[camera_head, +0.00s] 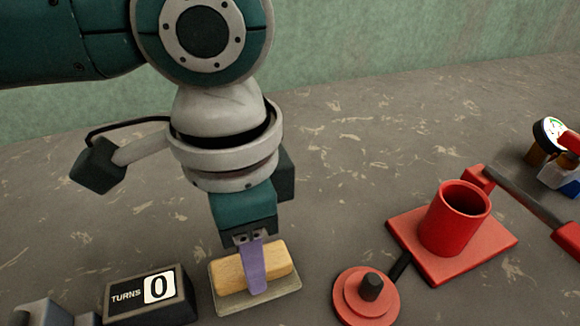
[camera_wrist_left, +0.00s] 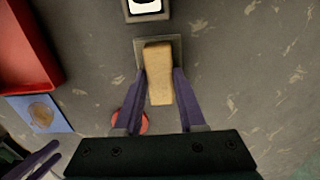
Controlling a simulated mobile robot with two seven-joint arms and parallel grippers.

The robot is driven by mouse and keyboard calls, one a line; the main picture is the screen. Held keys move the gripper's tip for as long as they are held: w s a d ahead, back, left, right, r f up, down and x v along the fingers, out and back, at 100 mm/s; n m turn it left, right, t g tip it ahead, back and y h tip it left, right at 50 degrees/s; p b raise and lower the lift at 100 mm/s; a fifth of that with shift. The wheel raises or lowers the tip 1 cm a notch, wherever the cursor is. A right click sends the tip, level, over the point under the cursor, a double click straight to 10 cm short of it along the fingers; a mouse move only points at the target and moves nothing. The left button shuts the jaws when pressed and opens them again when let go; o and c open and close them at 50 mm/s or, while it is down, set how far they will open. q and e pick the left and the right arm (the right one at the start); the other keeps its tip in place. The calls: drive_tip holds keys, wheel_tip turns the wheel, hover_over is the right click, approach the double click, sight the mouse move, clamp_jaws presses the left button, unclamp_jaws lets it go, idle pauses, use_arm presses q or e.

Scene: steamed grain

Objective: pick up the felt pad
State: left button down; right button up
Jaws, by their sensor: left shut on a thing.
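The felt pad (camera_head: 228,273) is a tan, wood-coloured block over a flat grey plate (camera_head: 287,287), in the lower middle of the head view. My left gripper (camera_head: 256,284) points down at it, with one purple finger across its near side. In the left wrist view, the purple fingers of my left gripper (camera_wrist_left: 160,88) lie on both long sides of the pad (camera_wrist_left: 158,62), shut on it. I cannot tell whether the pad touches the plate. Purple fingers of my right gripper (camera_wrist_left: 38,158) show at the lower left of the wrist view; their opening is unclear.
A black counter box (camera_head: 178,303) reading "TURNS 0" stands just left of the plate. To the right are a red disc (camera_head: 352,303) with a black knob and a red cup (camera_head: 462,222) on a red base. The wrist view shows a red tray (camera_wrist_left: 48,75) and a blue card (camera_wrist_left: 62,125).

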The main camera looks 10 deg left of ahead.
idle(0.4)
wheel_tip(320, 180, up, 4)
drive_tip(key=p, duration=0.3)
drive_tip(key=shift+f+p, duration=0.15)
drive_tip(key=shift+p, duration=0.25)
use_arm(q)
wheel_tip(320, 180, up, 20)
drive_tip(key=c, duration=1.1)
unclamp_jaws()
clamp_jaws()
